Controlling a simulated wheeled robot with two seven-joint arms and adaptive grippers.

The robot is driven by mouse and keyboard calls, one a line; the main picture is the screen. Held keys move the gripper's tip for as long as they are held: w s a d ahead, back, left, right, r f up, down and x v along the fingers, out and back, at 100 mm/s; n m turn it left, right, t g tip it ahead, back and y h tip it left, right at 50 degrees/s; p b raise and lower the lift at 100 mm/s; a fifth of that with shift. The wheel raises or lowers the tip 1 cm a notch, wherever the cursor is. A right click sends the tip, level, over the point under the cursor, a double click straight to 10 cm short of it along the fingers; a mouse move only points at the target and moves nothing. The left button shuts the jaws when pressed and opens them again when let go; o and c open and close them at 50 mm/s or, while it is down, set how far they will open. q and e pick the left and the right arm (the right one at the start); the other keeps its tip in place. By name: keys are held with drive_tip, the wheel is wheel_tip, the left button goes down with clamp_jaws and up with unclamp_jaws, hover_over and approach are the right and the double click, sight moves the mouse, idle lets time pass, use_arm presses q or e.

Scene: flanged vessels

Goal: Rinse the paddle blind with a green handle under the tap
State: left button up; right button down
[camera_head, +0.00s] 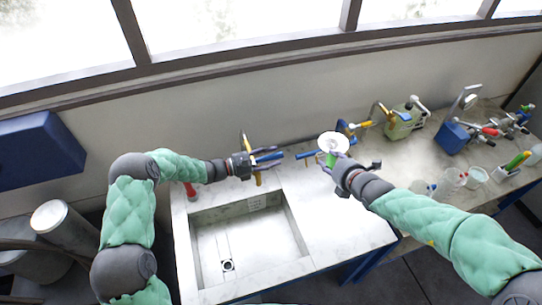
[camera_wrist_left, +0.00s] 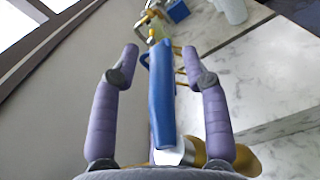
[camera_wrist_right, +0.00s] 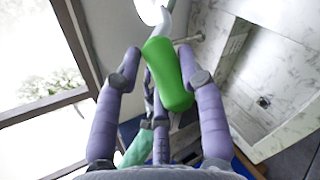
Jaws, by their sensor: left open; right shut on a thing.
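The paddle blind has a white round disc (camera_head: 332,143) and a green handle (camera_wrist_right: 168,75). My right gripper (camera_head: 330,160) is shut on the green handle and holds the blind above the counter, right of the sink. In the right wrist view, only part of the pale disc shows at the top. The brass tap (camera_head: 244,143) stands behind the sink basin (camera_head: 228,262). Its blue lever (camera_wrist_left: 161,95) lies between the spread fingers of my left gripper (camera_head: 274,158). The left gripper is open. I cannot tell whether its fingers touch the lever.
A red-handled item (camera_head: 190,190) is at the sink's left back. Brass and green equipment (camera_head: 404,122), a blue box (camera_head: 453,137) and several cups stand at right. The front counter is clear.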

drive_tip(key=shift+r, duration=0.2)
use_arm(q)
clamp_jaws()
drive_tip(key=shift+d+m+g+b, duration=0.1)
drive_tip(key=shift+m+g+b, duration=0.35)
drive_tip(key=shift+b, duration=0.25)
use_arm(e)
drive_tip(key=shift+f, duration=0.75)
use_arm(q)
drive_tip(key=shift+s+g+b, duration=0.2)
drive_tip(key=shift+g+b, duration=0.1)
drive_tip(key=shift+g, duration=0.15)
use_arm(e)
drive_tip(key=shift+f, duration=0.3)
use_arm(q)
drive_tip(key=shift+r, duration=0.1)
use_arm(e)
drive_tip(key=shift+r, duration=0.1)
use_arm(q)
unclamp_jaws()
